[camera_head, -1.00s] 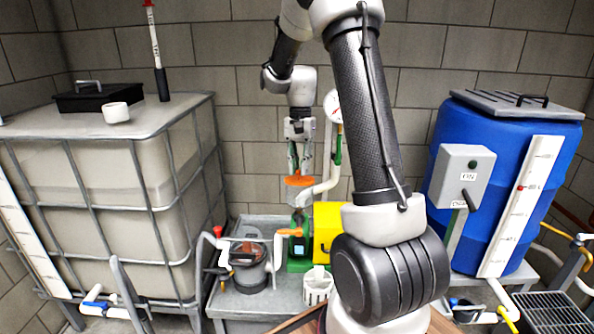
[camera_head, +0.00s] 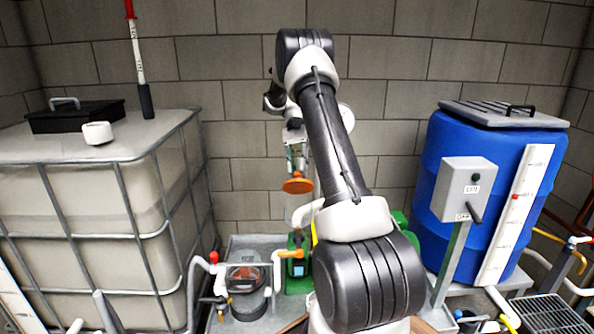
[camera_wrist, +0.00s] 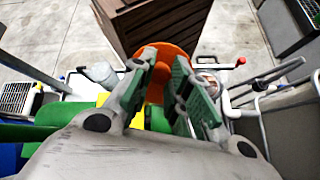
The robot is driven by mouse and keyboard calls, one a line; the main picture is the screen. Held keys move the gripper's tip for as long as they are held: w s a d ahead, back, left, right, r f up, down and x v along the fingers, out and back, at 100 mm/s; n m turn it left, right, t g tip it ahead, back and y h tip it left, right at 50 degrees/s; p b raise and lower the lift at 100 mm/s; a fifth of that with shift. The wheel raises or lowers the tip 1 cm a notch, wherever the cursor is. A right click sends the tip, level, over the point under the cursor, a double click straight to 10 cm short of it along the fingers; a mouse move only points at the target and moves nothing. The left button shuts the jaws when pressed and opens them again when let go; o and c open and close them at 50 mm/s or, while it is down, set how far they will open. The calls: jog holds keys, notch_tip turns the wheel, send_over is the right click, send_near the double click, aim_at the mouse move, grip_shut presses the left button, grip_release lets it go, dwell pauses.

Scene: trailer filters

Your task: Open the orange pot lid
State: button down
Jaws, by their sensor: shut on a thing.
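The orange lid (camera_head: 297,186) is a round disc with a raised grip, held above the green pump (camera_head: 299,272) in the head view. My gripper (camera_head: 297,170) reaches down from above and is shut on the lid's grip. In the wrist view the orange lid (camera_wrist: 178,58) shows between and beyond the green-padded fingers of my gripper (camera_wrist: 163,75). A pale, see-through shape is below the lid in the head view. I cannot tell whether the lid touches it. My arm hides much of the pump and its yellow part.
A caged white tank (camera_head: 150,195) stands at left, with a black box (camera_head: 75,117) and white cup (camera_head: 97,133) on top. A blue barrel (camera_head: 475,180) and grey switch box (camera_head: 466,190) stand at right. A clear-topped strainer (camera_head: 247,280) and pipes are left of the pump.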

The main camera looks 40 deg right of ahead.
jog(key=shift+w+d, duration=0.1)
jog(key=shift+w, duration=0.05)
dwell(0.3)
jog(key=c, duration=1.3)
grip_release()
